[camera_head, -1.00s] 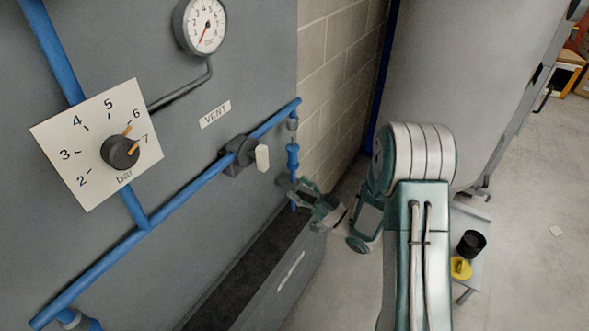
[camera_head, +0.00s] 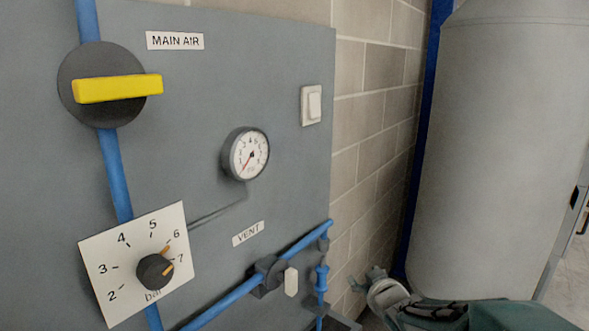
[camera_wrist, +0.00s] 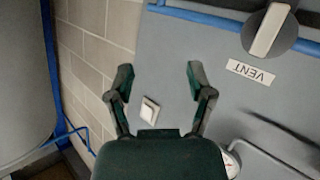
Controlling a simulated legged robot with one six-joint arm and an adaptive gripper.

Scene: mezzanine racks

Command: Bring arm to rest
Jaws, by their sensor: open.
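My gripper (camera_wrist: 160,85) is open in the wrist view, its two fingers apart with nothing between the tips. The grey panel and block wall show beyond it. In the head view my arm (camera_head: 480,315) shows only at the lower right edge, with its grey end (camera_head: 380,290) by the wall foot, right of the blue hose coupling (camera_head: 321,280). Its fingers are hard to make out there. Most of the arm is below the picture.
The grey panel carries a yellow main air handle (camera_head: 117,88), pressure gauge (camera_head: 247,154), bar dial (camera_head: 154,271), white switch (camera_head: 312,104) and vent valve (camera_head: 291,282). A large grey tank (camera_head: 500,150) stands at right. Blue pipe (camera_head: 225,302) runs along the panel's lower part.

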